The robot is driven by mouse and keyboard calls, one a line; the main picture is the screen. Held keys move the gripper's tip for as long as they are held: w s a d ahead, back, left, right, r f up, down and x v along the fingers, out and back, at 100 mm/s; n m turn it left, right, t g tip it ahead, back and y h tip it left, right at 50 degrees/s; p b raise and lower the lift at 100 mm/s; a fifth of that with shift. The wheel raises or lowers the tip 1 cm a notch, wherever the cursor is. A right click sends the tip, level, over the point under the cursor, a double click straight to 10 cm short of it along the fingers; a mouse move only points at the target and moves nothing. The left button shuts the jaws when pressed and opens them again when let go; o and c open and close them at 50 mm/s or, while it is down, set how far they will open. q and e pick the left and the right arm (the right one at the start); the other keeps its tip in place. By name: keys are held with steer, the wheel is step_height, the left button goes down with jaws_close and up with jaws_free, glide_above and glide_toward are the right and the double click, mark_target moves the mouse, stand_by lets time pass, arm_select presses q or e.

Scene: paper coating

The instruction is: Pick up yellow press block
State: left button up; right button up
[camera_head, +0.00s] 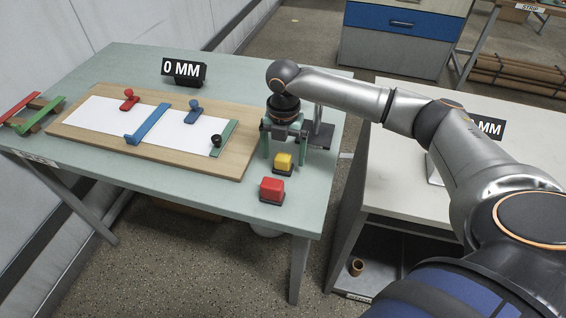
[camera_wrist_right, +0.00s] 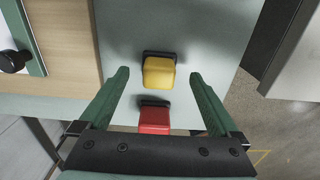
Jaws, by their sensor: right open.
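The yellow press block (camera_head: 283,160) sits on a dark base near the right side of the green table, behind the red block. My right gripper (camera_head: 284,158) is over it, pointing down, with its green fingers apart. In the right wrist view, the yellow press block (camera_wrist_right: 159,72) lies ahead of and between the two open fingertips (camera_wrist_right: 159,76), with a gap on both sides. The gripper holds nothing. My left gripper is not in either view.
A red block (camera_head: 271,189) stands close in front of the yellow one, near the table edge. A wooden board (camera_head: 238,165) with white paper, coloured clamps and a blue bar lies to the left. A "0 MM" sign (camera_head: 184,71) stands behind. A white table (camera_head: 392,190) is to the right.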

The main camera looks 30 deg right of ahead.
steer(key=shift+f, duration=1.25)
steer(key=c, duration=1.5)
steer(key=shift+c, duration=0.2)
steer(key=shift+r, duration=0.15)
steer(key=shift+r, duration=0.2)
steer(key=r, duration=0.3)
steer(key=shift+s+a+r, duration=0.1)
steer(key=shift+a+r, duration=0.05)
steer(key=shift+a, duration=0.2)
steer(key=s+a+r, duration=0.8)
steer(key=a+r, duration=0.1)
steer(key=a, duration=0.1)
steer(key=shift+s+a, duration=0.15)
steer(key=shift+a, duration=0.1)
